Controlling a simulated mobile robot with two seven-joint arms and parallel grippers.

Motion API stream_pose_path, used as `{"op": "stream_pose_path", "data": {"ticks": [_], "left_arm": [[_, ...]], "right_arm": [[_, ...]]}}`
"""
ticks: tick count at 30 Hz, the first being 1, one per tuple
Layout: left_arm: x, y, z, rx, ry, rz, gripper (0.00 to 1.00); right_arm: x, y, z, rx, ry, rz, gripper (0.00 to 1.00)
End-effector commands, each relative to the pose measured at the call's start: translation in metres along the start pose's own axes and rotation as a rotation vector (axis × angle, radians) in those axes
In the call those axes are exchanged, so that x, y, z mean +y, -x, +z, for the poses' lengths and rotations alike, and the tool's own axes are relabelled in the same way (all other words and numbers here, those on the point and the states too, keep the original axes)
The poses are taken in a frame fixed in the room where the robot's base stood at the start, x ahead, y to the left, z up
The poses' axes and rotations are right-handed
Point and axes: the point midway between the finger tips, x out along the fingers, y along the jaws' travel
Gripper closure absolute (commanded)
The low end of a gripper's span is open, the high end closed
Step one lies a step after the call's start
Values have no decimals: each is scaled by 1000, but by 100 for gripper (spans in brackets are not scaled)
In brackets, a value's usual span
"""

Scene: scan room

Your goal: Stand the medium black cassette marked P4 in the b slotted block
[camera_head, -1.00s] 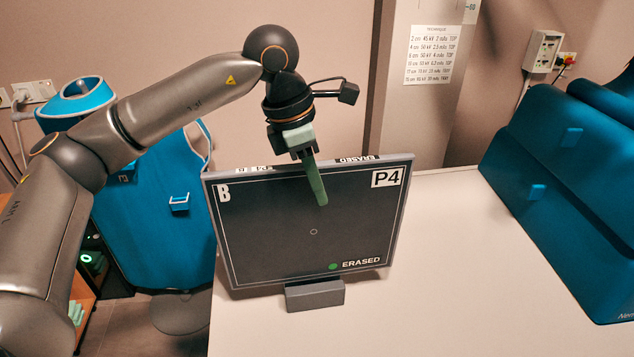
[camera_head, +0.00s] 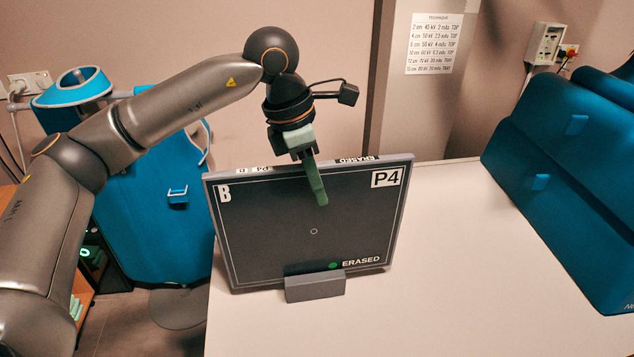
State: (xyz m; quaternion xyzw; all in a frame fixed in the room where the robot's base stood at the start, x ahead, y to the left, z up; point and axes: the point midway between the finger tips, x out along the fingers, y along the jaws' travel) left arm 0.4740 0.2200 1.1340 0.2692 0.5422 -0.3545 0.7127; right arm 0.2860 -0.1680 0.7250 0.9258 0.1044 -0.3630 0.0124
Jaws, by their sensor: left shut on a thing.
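The medium black cassette marked P4 (camera_head: 270,225) is upright and slightly tilted in the picture, with a B at its upper left and ERASED with a green dot at its lower right. My left gripper (camera_head: 316,183) is shut on its top edge, one green finger showing in front of the face. The grey slotted block (camera_head: 315,288) sits on the table directly below. Its front covers part of the cassette's bottom edge. The slot is hidden, so I cannot tell whether the cassette is fully seated. No letter shows on the block. My right gripper is out of view.
The pale table (camera_head: 450,270) is clear to the right of the cassette. A large blue padded thing (camera_head: 560,190) stands on its right side. A blue apron-like thing (camera_head: 155,220) hangs at the left. A printed sheet (camera_head: 441,43) is at the back.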

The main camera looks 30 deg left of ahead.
Motion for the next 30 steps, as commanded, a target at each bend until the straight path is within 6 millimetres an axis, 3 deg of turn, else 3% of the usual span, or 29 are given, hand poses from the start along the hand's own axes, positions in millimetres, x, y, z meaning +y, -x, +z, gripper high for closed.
{"op": "stream_pose_path", "data": {"ticks": [21,22,30], "left_arm": [[0,-11,-2,-6,-1,3,100],[0,-11,-2,-6,-1,3,78],[0,-12,-3,-2,0,1,48]], "right_arm": [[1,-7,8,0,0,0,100],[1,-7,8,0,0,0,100],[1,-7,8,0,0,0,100]]}}
